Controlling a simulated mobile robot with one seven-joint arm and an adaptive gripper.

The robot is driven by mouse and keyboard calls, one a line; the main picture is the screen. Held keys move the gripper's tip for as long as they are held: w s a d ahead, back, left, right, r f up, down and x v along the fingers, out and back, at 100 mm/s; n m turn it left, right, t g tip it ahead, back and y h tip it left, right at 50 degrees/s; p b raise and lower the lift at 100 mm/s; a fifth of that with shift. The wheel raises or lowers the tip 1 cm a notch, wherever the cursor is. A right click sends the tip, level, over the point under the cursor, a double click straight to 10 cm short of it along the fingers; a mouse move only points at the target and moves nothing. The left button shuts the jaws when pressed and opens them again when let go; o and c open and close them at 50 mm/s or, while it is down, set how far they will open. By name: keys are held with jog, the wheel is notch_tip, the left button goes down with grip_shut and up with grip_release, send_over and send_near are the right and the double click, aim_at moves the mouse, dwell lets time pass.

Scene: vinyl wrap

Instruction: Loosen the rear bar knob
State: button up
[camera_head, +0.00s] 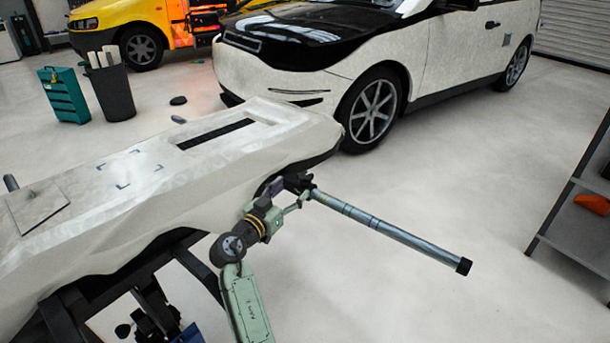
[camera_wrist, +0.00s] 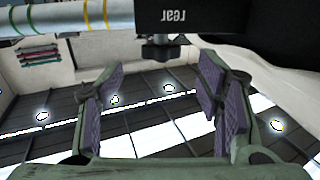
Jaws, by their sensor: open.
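The rear bar knob (camera_wrist: 157,51) is a small dark knob under a black block (camera_wrist: 190,16) marked "rear", whose lettering appears reversed in the wrist view. In the head view I cannot make out the knob at the table edge. My gripper (camera_wrist: 160,85) is open, its two purple-padded fingers apart with nothing between them. The knob shows just beyond the fingertips, between them in the picture; I see no contact. The bar (camera_head: 390,230) is a grey tube with a black end cap, sticking out right from the table edge. It also shows in the wrist view (camera_wrist: 60,20).
A white car (camera_head: 440,55) with a black hood stands behind. A dark shelf (camera_head: 580,235) with an orange item is at right. The floor around the bar is clear.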

aim_at(305, 182)
jog(key=p+x, duration=0.1)
jog(key=x, duration=0.7)
jog(key=shift+w+p, duration=0.1)
jog(key=shift+p, duration=0.2)
jog(key=shift+a, duration=0.1)
jog(key=c, duration=1.2)
jog(key=shift+n+t+y, duration=0.3)
jog(key=shift+n+y, duration=0.1)
jog(key=shift+y, duration=0.2)
jog(key=shift+r+n+t+y+p, duration=0.1)
jog(key=shift+n+t+y+p, duration=0.4)
jog(key=shift+y, duration=0.3)
jog(key=n+y+p, duration=0.2)
jog(key=p, duration=0.1)
jog(key=shift+r+t+y, duration=0.15)
jog(key=shift+t+y, duration=0.25)
jog(key=n+y+p, duration=0.1)
jog(key=y+p, duration=0.1)
jog(key=p, duration=0.2)
jog(key=shift+n, duration=0.3)
jog(key=shift+f+n+y+p, duration=0.25)
jog(key=shift+n+y+p, duration=0.25)
jog(key=shift+y+p, duration=0.85)
